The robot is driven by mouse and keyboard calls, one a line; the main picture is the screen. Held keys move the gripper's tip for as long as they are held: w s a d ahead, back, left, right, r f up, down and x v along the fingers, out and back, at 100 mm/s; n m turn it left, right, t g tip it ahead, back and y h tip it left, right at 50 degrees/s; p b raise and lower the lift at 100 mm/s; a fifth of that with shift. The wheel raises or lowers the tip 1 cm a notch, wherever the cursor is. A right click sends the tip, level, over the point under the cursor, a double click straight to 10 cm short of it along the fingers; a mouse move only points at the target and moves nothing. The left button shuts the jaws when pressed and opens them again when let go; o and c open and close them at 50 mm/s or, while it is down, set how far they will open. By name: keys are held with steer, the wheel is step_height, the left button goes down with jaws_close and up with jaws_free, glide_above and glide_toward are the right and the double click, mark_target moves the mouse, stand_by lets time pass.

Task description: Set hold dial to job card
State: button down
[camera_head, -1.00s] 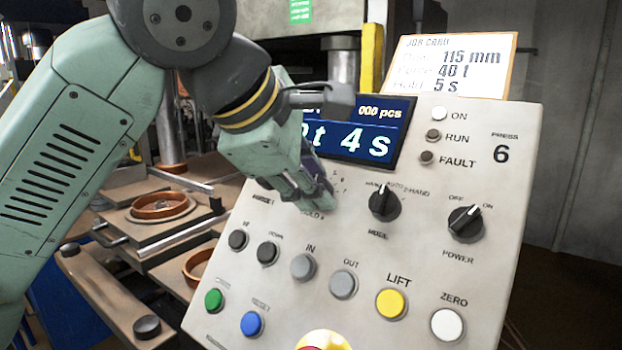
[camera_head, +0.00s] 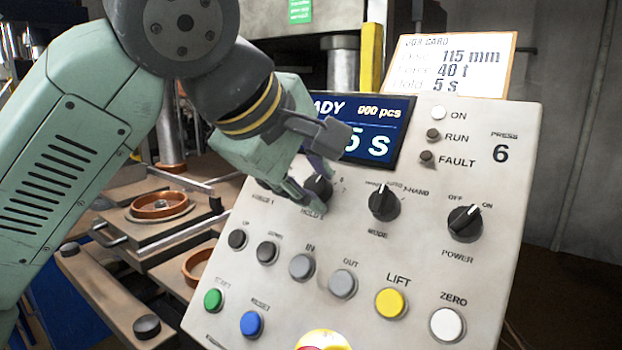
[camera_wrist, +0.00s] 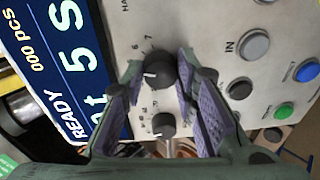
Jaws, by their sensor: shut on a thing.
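The black hold dial (camera_head: 319,187) is on the sloped control panel, partly hidden by my gripper (camera_head: 310,190) in the head view. In the wrist view the hold dial (camera_wrist: 158,72) lies between the two purple-padded fingers of my gripper (camera_wrist: 160,66), which is shut on it. The job card (camera_head: 452,66) reads 115 mm, 40 t and 5 s.
A second black dial (camera_wrist: 163,124) is close to my fingers. The MODE dial (camera_head: 384,203) and POWER dial (camera_head: 465,222) are to the right. Several push buttons, including yellow LIFT (camera_head: 391,303), green (camera_head: 213,299) and blue (camera_head: 252,324), are below.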

steer(key=c, duration=1.3)
jaws_free()
steer(key=v, duration=1.2)
steer(key=shift+a, duration=0.1)
